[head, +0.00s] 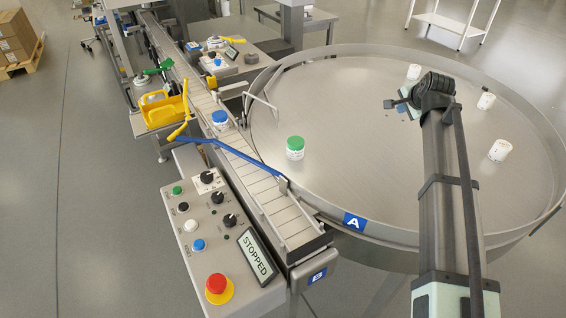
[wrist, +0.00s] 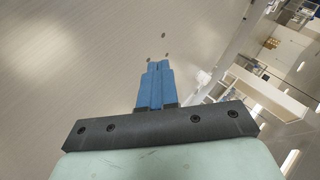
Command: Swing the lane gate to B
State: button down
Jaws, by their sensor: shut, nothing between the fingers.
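The lane gate (head: 240,156) is a long blue bar with a yellow end (head: 178,132) at its left. It lies slantwise across the conveyor, its far end at the lane's right edge by the round table. A blue-and-white plate marked A (head: 354,222) is on the round table's rim. A plate marked B (head: 317,276) is at the conveyor's near end. My gripper (head: 392,104) is over the right part of the round table, well apart from the gate. Its blue fingers (wrist: 158,66) are shut and empty in the wrist view, which does not show the gate.
A blue-lidded jar (head: 220,119) stands on the conveyor (head: 262,190) upstream of the gate. A green-lidded jar (head: 295,148) and several white jars (head: 500,150) stand on the round table (head: 350,110). The control panel (head: 210,235) has a red button (head: 216,284) and a STOPPED display (head: 257,255).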

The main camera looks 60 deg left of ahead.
jog(key=s+a+r+n+h, duration=0.1)
jog(key=s+n+h, duration=0.1)
jog(key=s, duration=1.1)
jog(key=s+a+r+n+g+h, duration=0.1)
jog(key=s+n+h, duration=0.1)
jog(key=s, duration=1.1)
jog(key=s+a+r+n+h, duration=0.1)
jog(key=s+a+n, duration=0.1)
jog(key=s, duration=1.2)
jog(key=shift+r+h, duration=0.15)
jog(key=shift+h, duration=0.25)
jog(key=x, duration=0.9)
jog(key=shift+s+a+f, duration=0.1)
jog(key=shift+s+f, duration=0.05)
jog(key=shift+f, duration=0.05)
jog(key=shift+s+d+f, duration=0.3)
jog(key=shift+s, duration=0.25)
jog(key=shift+s+d+f, duration=0.25)
jog(key=shift+s, duration=0.3)
jog(key=shift+s+d+f, duration=0.1)
jog(key=shift+s+d, duration=0.15)
jog(key=shift+s, duration=0.35)
